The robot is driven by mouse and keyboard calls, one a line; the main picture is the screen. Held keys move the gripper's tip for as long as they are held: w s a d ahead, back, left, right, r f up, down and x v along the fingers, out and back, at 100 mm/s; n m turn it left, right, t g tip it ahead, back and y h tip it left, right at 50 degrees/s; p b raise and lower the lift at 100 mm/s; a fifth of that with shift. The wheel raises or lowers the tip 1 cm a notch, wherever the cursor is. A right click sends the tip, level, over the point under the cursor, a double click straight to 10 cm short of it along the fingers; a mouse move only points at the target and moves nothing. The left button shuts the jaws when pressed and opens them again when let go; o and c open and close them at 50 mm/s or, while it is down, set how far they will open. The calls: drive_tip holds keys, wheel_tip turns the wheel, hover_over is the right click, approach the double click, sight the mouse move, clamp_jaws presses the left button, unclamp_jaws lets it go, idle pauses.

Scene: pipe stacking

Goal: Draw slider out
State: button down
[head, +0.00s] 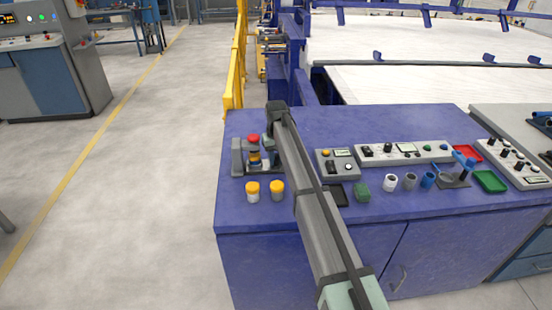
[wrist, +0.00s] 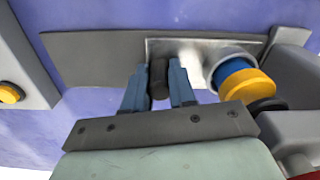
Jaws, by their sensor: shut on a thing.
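The slider shows in the wrist view as a shiny metal plate (wrist: 182,50) lying on a dark grey strip (wrist: 90,58). A dark upright knob (wrist: 158,80) stands at the plate's left end. My gripper (wrist: 158,84) has its two blue fingers on either side of this knob and is shut on it. Right of the knob, a round grey collar (wrist: 222,62) surrounds a blue and yellow stacked piece (wrist: 246,86). In the head view the grey fixture (head: 238,158) stands at the bench's left end, with my arm covering its right part.
Two yellow-topped cylinders (head: 252,191) stand in front of the fixture on the blue bench (head: 330,125). A grey control box (head: 338,163) is right of my arm. Several small cups (head: 410,181), a black tray (head: 338,194) and a green tray (head: 489,181) lie farther right.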

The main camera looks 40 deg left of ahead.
idle(0.3)
drive_tip(key=w+d, duration=0.8)
drive_tip(key=shift+w, duration=0.1)
drive_tip(key=shift+d, duration=0.1)
drive_tip(key=c, duration=1.2)
unclamp_jaws()
drive_tip(key=shift+w, duration=0.1)
drive_tip(key=shift+o, duration=1.4)
drive_tip(key=shift+r, duration=0.1)
wheel_tip(320, 180, up, 14)
drive_tip(key=shift+f, duration=0.2)
